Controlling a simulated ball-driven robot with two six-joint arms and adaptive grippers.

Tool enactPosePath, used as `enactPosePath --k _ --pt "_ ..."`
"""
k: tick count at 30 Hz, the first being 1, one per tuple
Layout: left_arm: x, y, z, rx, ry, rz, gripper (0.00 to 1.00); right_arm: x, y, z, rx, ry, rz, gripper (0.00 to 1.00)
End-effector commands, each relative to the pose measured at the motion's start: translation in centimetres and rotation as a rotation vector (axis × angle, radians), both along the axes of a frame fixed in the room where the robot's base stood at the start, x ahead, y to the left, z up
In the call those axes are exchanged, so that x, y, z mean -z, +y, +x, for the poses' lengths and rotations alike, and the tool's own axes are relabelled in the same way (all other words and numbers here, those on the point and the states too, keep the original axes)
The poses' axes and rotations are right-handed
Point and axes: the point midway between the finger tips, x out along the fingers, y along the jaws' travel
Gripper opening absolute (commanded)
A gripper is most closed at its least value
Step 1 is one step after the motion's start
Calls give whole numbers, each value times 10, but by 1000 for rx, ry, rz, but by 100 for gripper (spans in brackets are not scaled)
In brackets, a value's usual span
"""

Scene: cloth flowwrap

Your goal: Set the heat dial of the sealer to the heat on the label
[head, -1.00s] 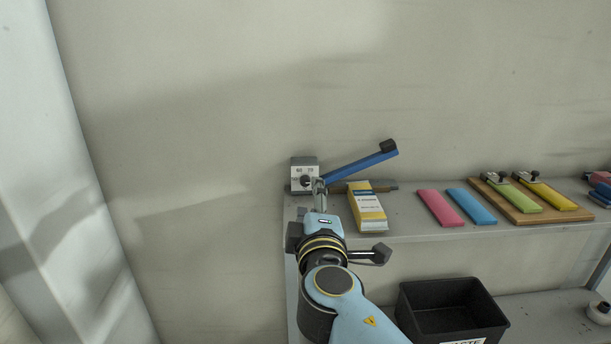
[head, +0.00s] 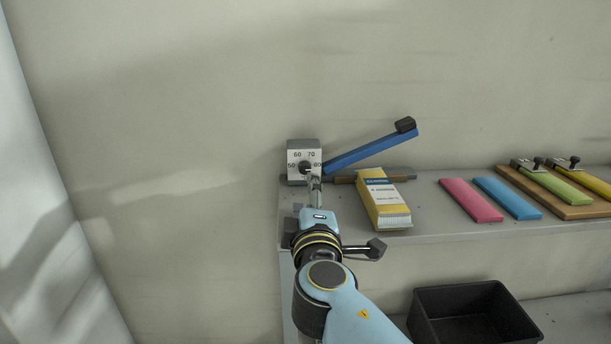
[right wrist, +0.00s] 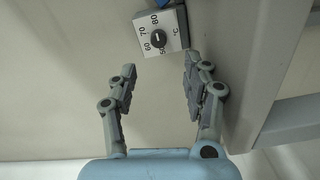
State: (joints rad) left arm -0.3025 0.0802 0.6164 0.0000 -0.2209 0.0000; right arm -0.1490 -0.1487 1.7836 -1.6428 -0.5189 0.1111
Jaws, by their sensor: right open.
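The sealer has a grey box (head: 293,148) at the shelf's left end and a raised blue lever (head: 365,153) with a black end. Its face carries 50, 60, 70 and 80 around a black heat dial (head: 304,167). In the right wrist view the dial (right wrist: 158,38) has a short pale mark; I cannot tell surely which number it indicates. My right gripper (right wrist: 160,82) is open and empty, with its fingertips short of the dial. In the head view my right gripper (head: 315,184) is just below the dial. My left gripper is out of view.
A yellow and white carton (head: 382,199) lies right of the sealer; its print is too small to read. Pink (head: 471,200) and blue (head: 508,198) strips and a wooden board (head: 560,205) lie farther right. A black bin (head: 425,310) is below the shelf (head: 440,229).

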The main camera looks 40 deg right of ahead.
Motion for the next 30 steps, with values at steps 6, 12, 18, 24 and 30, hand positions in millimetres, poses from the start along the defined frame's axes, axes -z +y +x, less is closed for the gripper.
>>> enactPosePath --k 6,12,18,24,30 --pt "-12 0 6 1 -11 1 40 -5 -21 35 0 -3 -4 49" --pt "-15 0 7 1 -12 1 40 -4 -41 66 2 -3 -3 49" --pt "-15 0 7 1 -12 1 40 -2 -51 83 1 -1 0 49" --pt "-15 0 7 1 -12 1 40 -1 -53 86 1 0 1 49" --pt "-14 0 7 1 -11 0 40 -1 -53 85 1 -1 0 39"
